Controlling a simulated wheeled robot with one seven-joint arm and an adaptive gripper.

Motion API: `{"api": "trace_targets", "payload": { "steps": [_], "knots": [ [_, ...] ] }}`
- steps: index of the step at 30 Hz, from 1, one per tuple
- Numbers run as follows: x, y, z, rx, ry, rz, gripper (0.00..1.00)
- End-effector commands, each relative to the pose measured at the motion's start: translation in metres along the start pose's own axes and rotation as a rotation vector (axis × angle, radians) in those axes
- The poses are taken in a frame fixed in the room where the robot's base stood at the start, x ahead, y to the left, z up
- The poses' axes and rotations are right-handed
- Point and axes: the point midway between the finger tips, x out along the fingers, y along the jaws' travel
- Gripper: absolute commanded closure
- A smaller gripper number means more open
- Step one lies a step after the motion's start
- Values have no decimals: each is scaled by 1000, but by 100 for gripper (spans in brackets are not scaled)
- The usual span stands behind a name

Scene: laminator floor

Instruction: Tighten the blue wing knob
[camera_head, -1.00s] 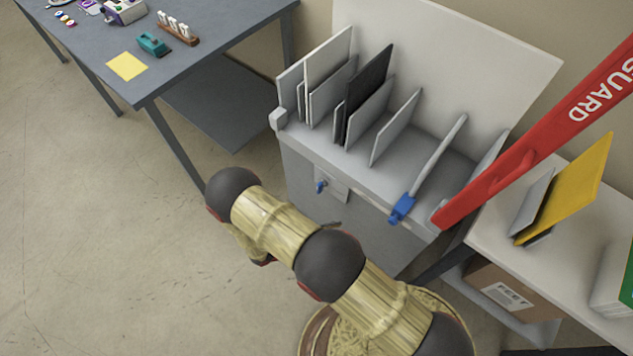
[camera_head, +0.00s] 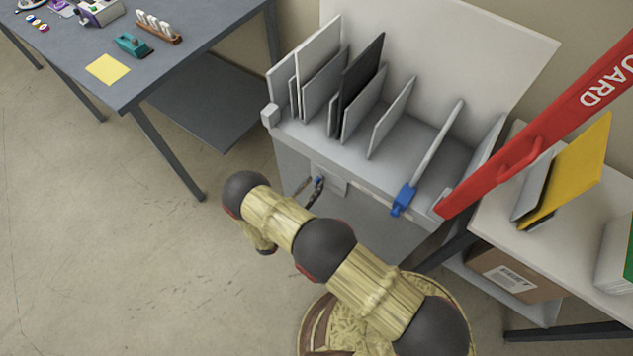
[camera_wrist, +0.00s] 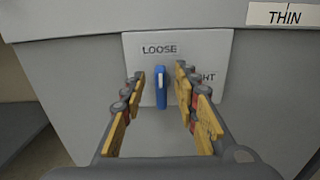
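The blue wing knob (camera_wrist: 161,88) sits on a light plate (camera_wrist: 205,45) on the front of the grey cabinet. Its wing stands upright, with a white mark on it, below the word LOOSE. Another word, ending in GHT, is partly hidden by the right finger. My gripper (camera_wrist: 160,76) is open, with one finger to each side of the knob and a visible gap on both sides. In the head view, the knob (camera_head: 318,181) is small and my gripper (camera_head: 311,191) is at it. Whether the fingertips reach past the wing I cannot tell.
A blue clamp-like piece (camera_head: 403,199) sits on the cabinet's front edge, right of the knob. A red GUARD bar (camera_head: 540,145) slants over the right side. Upright panels (camera_head: 358,85) stand in the cabinet top. A grey table (camera_head: 190,50) is at left, with open floor before it.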

Motion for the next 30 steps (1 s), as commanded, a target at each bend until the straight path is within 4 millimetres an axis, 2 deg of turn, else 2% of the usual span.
{"api": "trace_targets", "payload": {
  "steps": [3,6,17,30],
  "knots": [
    [16,-1,-1,-1,0,-3,70],
    [24,-1,-1,0,0,-2,70],
    [29,-1,0,-1,1,-1,70],
    [29,0,0,0,1,0,95]
  ]
}}
